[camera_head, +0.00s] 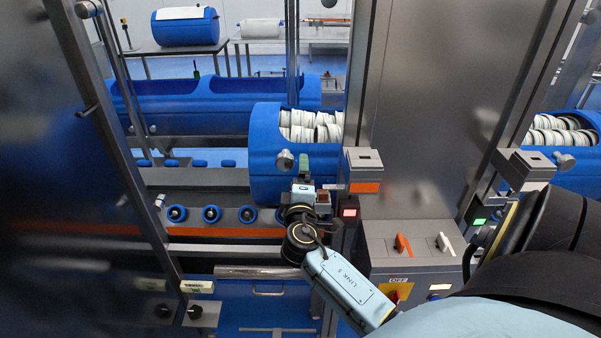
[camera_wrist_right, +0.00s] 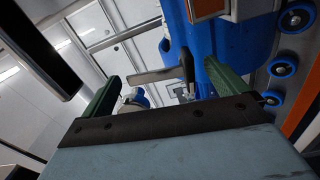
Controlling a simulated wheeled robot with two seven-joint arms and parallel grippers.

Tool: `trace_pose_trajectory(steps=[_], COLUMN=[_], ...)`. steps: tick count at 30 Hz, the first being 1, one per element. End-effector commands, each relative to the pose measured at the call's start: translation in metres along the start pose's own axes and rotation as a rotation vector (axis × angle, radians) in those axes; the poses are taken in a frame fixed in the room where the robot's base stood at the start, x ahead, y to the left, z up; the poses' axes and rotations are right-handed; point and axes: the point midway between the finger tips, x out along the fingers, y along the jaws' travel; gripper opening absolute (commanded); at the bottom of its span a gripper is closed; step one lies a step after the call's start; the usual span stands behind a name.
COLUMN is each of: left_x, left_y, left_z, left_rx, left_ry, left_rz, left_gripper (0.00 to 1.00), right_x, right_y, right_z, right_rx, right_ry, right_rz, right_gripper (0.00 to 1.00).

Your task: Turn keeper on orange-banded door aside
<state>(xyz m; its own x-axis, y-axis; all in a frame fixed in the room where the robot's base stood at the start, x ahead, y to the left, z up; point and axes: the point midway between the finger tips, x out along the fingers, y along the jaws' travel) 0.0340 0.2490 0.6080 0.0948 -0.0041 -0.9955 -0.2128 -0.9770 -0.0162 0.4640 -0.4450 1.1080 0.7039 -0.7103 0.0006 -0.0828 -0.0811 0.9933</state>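A post-top box with an orange band (camera_head: 364,187) stands right of a round metal knob (camera_head: 284,160). In the right wrist view, part of what looks like that orange-banded box (camera_wrist_right: 207,8) shows at the top. My right gripper (camera_head: 303,168) is left of the box, its green fingers close to the knob. In the wrist view the fingers (camera_wrist_right: 160,85) are apart. A grey bar with a dark upright end (camera_wrist_right: 158,75), perhaps the keeper, appears between them; I cannot tell whether they touch it. My left gripper is not in view.
A blue tub (camera_head: 262,150) of white rolls lies behind my right gripper, above blue rollers (camera_head: 211,214). A control box (camera_head: 410,245) with orange and white switches stands right of my forearm. A tilted metal frame (camera_head: 130,170) is at left. A second post box (camera_head: 525,168) is at right.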

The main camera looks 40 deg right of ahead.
Motion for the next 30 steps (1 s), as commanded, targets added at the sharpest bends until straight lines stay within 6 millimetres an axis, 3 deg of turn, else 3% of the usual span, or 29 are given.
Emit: trace_pose_trajectory(steps=[8,24,30], left_x=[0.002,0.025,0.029], left_y=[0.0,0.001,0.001], left_z=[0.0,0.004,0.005], left_rx=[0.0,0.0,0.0], left_ry=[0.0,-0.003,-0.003], left_rz=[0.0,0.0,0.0], left_gripper=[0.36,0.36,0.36], right_x=[-0.007,-0.113,-0.132], right_y=[-0.001,-0.002,-0.001], right_z=[0.0,0.001,0.0], right_rx=[0.001,0.002,0.001], right_ry=[0.001,0.0,0.0], right_rz=[-0.002,-0.003,-0.002], right_gripper=[0.98,0.98,0.98])
